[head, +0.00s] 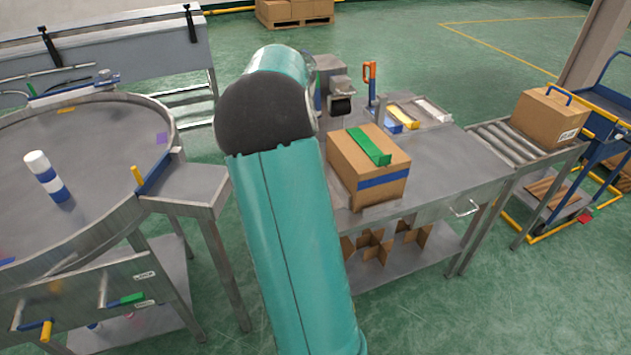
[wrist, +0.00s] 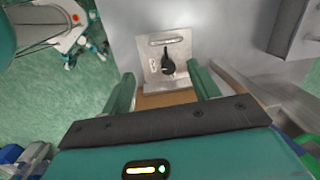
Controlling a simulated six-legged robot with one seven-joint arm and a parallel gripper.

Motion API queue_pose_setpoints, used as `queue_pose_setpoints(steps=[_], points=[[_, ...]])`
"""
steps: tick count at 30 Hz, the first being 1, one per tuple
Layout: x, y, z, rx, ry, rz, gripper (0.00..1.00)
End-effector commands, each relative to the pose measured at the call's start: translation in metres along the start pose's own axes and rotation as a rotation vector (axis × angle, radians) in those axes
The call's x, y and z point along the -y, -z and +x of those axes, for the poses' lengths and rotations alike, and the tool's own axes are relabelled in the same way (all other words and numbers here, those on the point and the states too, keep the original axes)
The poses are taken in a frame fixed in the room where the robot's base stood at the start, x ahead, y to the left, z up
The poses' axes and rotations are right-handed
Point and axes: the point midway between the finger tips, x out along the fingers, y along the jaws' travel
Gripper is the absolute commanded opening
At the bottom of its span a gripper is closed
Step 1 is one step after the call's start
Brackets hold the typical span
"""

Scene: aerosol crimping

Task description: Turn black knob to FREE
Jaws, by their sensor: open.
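The black knob (wrist: 167,67) sits on an upright metal plate (wrist: 183,50) in the wrist view, with its narrow part pointing up in the picture. Small marks are on the plate beside the knob, too small to read, so I cannot tell its setting. My gripper (wrist: 160,76) is open, with one green finger on each side of the view and the knob showing between and beyond the fingertips. Nothing is held, and I see no contact with the knob. In the head view my teal arm hides my gripper, and I cannot make out the knob there.
A cardboard box (head: 368,175) with a green strip stands on the metal table (head: 440,165). Behind it are an orange-handled tool (head: 370,78) and small trays (head: 403,117). A round table (head: 95,150) with a blue-and-white can (head: 47,175) is at left. A roller conveyor (head: 510,143) adjoins at right.

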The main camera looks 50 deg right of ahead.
Motion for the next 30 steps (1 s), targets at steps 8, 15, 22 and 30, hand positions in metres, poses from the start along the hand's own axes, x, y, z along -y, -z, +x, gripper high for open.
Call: queue_pose_setpoints(steps=[8, 15, 22, 30], points=[[0.015, 0.080, 0.043, -0.070, -0.066, 0.289, 0.61], [0.014, 0.087, 0.060, -0.078, -0.073, 0.317, 0.61], [0.010, 0.088, 0.102, -0.077, -0.074, 0.314, 0.61], [0.006, 0.091, 0.154, -0.077, -0.073, 0.313, 0.61]])
